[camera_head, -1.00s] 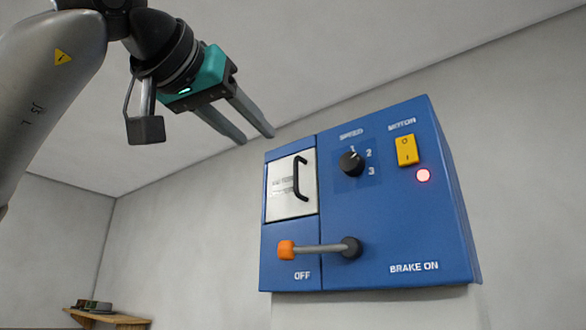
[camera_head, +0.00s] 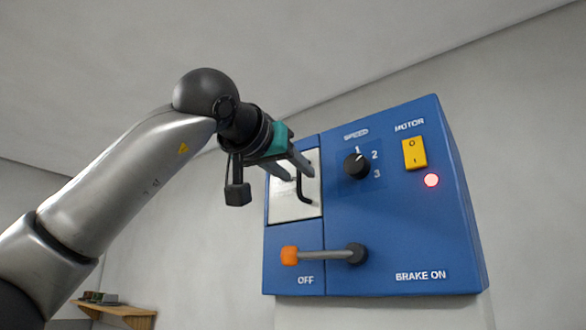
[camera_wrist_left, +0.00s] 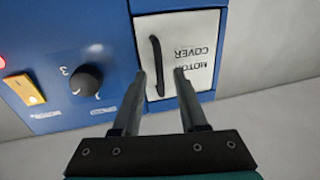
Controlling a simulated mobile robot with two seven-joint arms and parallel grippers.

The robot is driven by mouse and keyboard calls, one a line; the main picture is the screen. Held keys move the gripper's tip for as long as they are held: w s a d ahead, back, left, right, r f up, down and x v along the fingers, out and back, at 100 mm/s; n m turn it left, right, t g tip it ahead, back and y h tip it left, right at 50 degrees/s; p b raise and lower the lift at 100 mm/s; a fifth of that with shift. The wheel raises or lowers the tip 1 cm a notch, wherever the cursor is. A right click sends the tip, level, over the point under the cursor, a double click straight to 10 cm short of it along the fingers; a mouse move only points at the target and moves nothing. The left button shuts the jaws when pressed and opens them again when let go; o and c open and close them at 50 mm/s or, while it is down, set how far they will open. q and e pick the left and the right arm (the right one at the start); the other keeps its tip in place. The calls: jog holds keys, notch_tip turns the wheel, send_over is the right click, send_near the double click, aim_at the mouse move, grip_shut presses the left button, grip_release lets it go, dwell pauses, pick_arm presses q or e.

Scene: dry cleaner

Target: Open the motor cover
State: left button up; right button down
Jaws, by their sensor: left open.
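The motor cover (camera_head: 285,208) is a white panel at the upper left of the blue control box, and it is closed. Its black curved handle (camera_head: 303,186) stands on the cover's right side. In the left wrist view the cover (camera_wrist_left: 196,38) shows upside down, with its lettering and the handle (camera_wrist_left: 156,62). My left gripper (camera_head: 294,174) is in front of the cover, its fingers pointing at it. In the wrist view its two fingers (camera_wrist_left: 160,74) are apart with nothing between them, and the handle is close to one fingertip. Whether they touch, I cannot tell. My right gripper is out of view.
The blue box (camera_head: 400,240) carries a speed knob (camera_head: 356,166), a yellow motor switch (camera_head: 414,153), a lit red lamp (camera_head: 431,180) and a brake lever with an orange tip (camera_head: 289,256). A wooden shelf (camera_head: 125,311) is at the lower left.

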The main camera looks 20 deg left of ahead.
pick_arm(q)
jog(key=shift+c, duration=0.3)
grip_shut()
dwell(1.0)
